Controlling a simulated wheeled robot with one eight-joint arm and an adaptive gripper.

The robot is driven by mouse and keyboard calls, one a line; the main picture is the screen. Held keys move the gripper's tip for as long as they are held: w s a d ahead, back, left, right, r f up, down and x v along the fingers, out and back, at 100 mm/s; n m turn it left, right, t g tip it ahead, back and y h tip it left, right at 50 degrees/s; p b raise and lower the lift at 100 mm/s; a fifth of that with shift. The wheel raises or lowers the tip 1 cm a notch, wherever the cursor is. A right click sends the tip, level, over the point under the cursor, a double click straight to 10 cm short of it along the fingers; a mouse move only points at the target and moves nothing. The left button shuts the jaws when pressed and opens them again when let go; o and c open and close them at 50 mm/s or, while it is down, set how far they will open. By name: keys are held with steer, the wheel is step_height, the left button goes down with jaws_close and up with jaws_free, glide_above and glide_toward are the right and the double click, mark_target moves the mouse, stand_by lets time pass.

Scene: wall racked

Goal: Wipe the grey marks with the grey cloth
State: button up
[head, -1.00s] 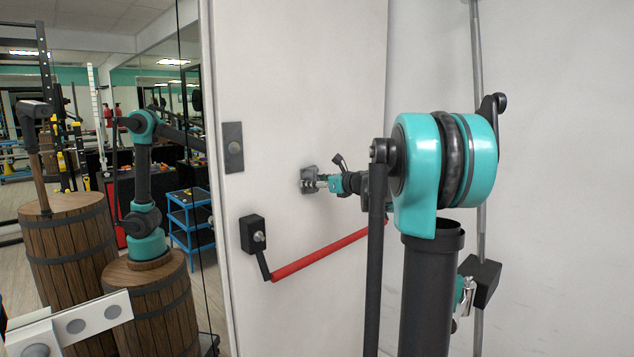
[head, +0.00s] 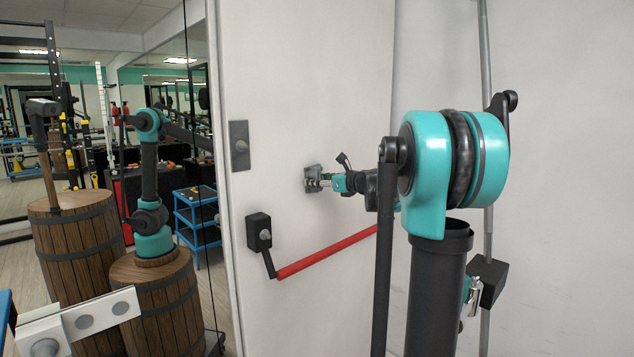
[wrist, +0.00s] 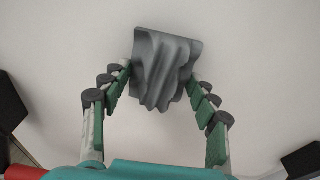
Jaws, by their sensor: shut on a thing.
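The grey cloth (wrist: 163,70) is folded and wavy, held between the green-padded fingers of my gripper (wrist: 160,88) in the wrist view. My gripper (head: 320,184) is shut on it. In the head view the small grey cloth (head: 312,172) is at the face of the white door (head: 300,90), above the red bar. Whether it is pressed on the surface is hard to tell. I can make out no grey marks on the white surface in either view; the cloth and my arm hide part of it.
A red push bar (head: 325,252) with a black end mount (head: 258,231) crosses the door below my gripper. A dark plate (head: 239,145) sits near the door's left edge. Wooden barrels (head: 75,245) and a blue shelf cart (head: 195,215) show at left. A vertical rod (head: 487,60) runs at right.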

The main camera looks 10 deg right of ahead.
steer(key=shift+w+d, duration=0.8)
steer(key=shift+d, duration=0.3)
steer(key=shift+a, duration=0.1)
stand_by(0.5)
steer(key=shift+s+a, duration=1.05)
steer(key=shift+a, duration=0.3)
steer(key=w+d, duration=0.2)
steer(key=d, duration=0.1)
stand_by(0.5)
steer(key=shift+a, duration=0.1)
stand_by(0.9)
